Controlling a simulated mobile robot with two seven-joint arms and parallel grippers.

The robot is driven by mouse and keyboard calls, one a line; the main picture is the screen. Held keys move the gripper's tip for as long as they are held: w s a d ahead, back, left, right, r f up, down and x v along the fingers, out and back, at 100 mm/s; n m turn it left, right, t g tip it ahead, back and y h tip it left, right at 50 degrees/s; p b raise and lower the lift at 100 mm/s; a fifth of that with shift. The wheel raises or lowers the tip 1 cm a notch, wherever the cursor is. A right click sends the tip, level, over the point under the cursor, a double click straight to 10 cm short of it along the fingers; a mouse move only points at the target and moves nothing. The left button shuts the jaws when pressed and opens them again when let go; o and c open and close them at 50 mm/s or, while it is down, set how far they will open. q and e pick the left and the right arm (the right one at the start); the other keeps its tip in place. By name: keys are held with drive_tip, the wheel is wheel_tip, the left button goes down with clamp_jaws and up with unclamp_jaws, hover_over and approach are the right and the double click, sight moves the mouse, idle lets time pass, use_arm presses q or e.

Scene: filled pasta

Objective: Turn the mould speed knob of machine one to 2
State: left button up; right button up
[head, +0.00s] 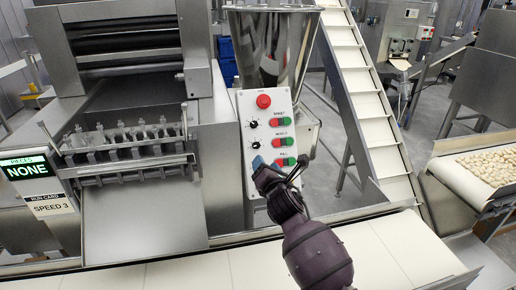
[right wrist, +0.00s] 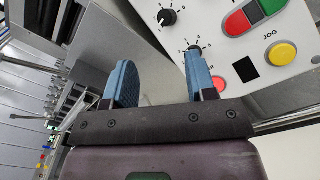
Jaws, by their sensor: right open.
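The white control panel (head: 245,106) of the machine stands upright near the centre of the head view. It has a black upper knob (head: 254,124) and a black lower knob (head: 256,145), the lower one level with a row whose small label seems to read MOULD. My right gripper (head: 265,166) is open in front of the panel's lower part and covers some of it. In the right wrist view, one black knob (right wrist: 167,17) with a dial scale is clear of the fingers. Another knob (right wrist: 194,48) is partly hidden behind the right blue fingertip; contact cannot be told. Pointer settings are too small to read surely.
A red round button (head: 263,101) tops the panel; red and green switches (head: 284,142) line its right side. A yellow JOG button (right wrist: 281,54) shows in the wrist view. A display (head: 26,168) reads NONE, above a card (head: 51,204) reading SPEED 3. A pale belt (head: 190,272) runs in front.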

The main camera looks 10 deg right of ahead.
sight(257, 146)
drive_tip(key=w+n, duration=0.2)
drive_tip(key=w, duration=0.1)
drive_tip(key=w+n, duration=0.2)
drive_tip(key=w, duration=0.1)
drive_tip(key=w+n+b, duration=0.1)
drive_tip(key=w+n, duration=0.1)
drive_tip(key=w, duration=0.1)
drive_tip(key=shift+w+f+n, duration=0.3)
drive_tip(key=shift+w+n, duration=0.05)
drive_tip(key=shift+n, duration=0.05)
drive_tip(key=shift+w, duration=0.6)
